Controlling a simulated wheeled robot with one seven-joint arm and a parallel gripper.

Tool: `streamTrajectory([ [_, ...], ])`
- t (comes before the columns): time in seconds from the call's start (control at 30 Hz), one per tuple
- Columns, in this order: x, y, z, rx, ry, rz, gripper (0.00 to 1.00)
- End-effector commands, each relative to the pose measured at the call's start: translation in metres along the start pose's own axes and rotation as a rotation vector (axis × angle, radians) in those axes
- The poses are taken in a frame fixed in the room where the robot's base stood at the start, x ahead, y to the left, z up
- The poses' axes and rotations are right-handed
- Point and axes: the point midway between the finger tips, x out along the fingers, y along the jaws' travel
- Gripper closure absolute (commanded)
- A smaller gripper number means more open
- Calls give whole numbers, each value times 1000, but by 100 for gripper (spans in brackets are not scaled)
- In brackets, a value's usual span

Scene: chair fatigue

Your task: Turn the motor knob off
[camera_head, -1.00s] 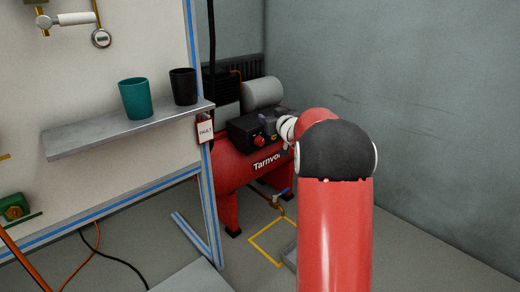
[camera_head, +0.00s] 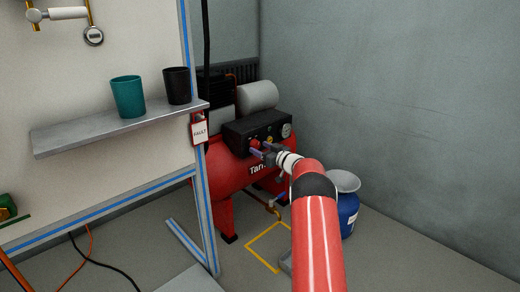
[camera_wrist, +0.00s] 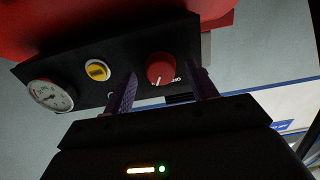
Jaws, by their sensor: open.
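The red motor knob (camera_wrist: 161,68) sits on the black control panel (camera_wrist: 75,62) of the red compressor (camera_head: 232,165). In the wrist view it has a white pointer mark and part of a label reading "NO" beside it. My gripper (camera_wrist: 163,90) is open, its two purple-grey fingers spread to either side of the knob, and it appears upside down there. I cannot tell whether a finger touches the knob. In the head view my gripper (camera_head: 262,150) is right at the panel, and the knob (camera_head: 254,143) is partly covered.
A round gauge (camera_wrist: 50,95) and a yellow button (camera_wrist: 97,71) are on the same panel. A blue drum (camera_head: 347,212) with a grey funnel stands right of my arm. A shelf (camera_head: 110,130) with a teal cup (camera_head: 128,97) and a black cup (camera_head: 177,86) is at left.

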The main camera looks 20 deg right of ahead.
Motion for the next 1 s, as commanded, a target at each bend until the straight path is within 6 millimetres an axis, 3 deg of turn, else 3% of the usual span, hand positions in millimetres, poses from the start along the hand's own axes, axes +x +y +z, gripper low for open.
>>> streamTrajectory([
  [0.4,11,0,0,0,0,1,43],
  [0.73,11,0,0,0,0,1,84],
  [1.0,11,0,0,-25,0,1,87],
])
